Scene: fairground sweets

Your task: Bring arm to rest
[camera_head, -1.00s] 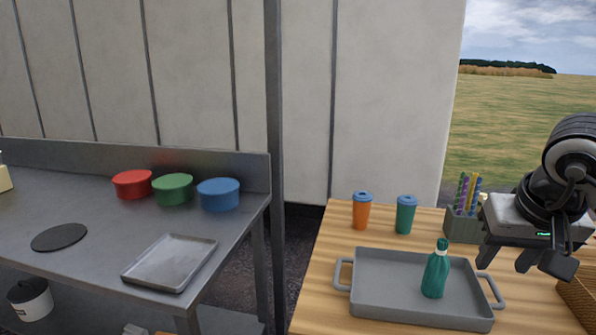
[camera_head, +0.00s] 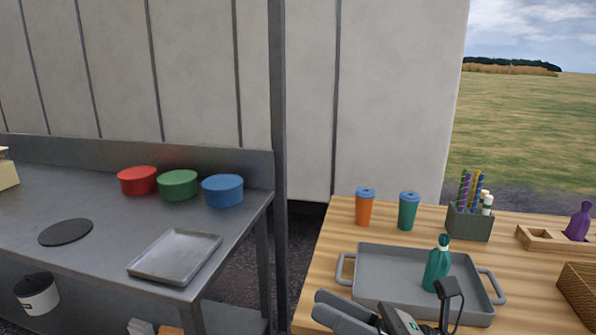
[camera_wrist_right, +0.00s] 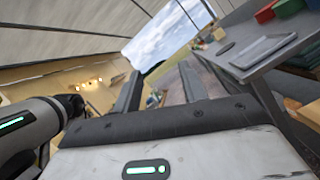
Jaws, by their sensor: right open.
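My right gripper (camera_head: 322,305) is at the bottom edge of the head view, low in front of the grey tray, with its dark fingers towards the left. In the right wrist view its two fingers (camera_wrist_right: 158,86) stand apart with nothing between them. The rest of my right arm is mostly cut off by the frame. My left gripper is in neither view. A teal bottle (camera_head: 437,268) stands upright in the grey handled tray (camera_head: 385,263) on the wooden table (camera_head: 318,262).
Orange (camera_head: 364,209) and teal (camera_head: 408,212) cups and a grey holder (camera_head: 469,224) stand behind the tray. A purple bottle (camera_head: 579,223) stands in a wooden rack (camera_head: 537,238). Left, a metal counter (camera_head: 110,228) bears red, green and blue tubs and a flat metal tray (camera_head: 176,257).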

